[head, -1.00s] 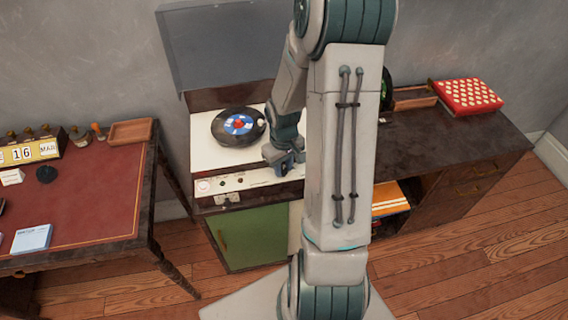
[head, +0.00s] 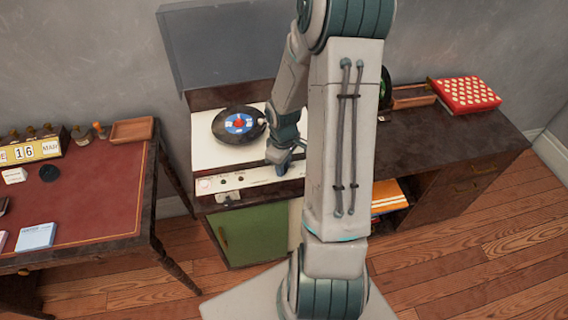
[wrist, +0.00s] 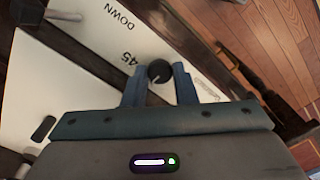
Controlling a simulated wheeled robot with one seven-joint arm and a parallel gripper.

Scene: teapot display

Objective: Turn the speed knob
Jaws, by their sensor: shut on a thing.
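The speed knob (wrist: 159,70) is a small black round knob with a pale pointer line, on the white front panel of the record player. In the wrist view it sits between the two blue-grey fingers of my gripper (wrist: 158,78), which is shut on it. The pointer slants toward the lower left, and the mark "45" is printed just to the knob's upper left. In the head view my gripper (head: 281,165) is at the right part of the player's front panel (head: 226,184), where my arm hides the knob.
A black record with a blue and red label (head: 239,123) lies on the player, under its raised lid (head: 215,45). A red-topped desk (head: 90,205) stands at the left. A red dotted box (head: 465,95) lies on the cabinet at the right.

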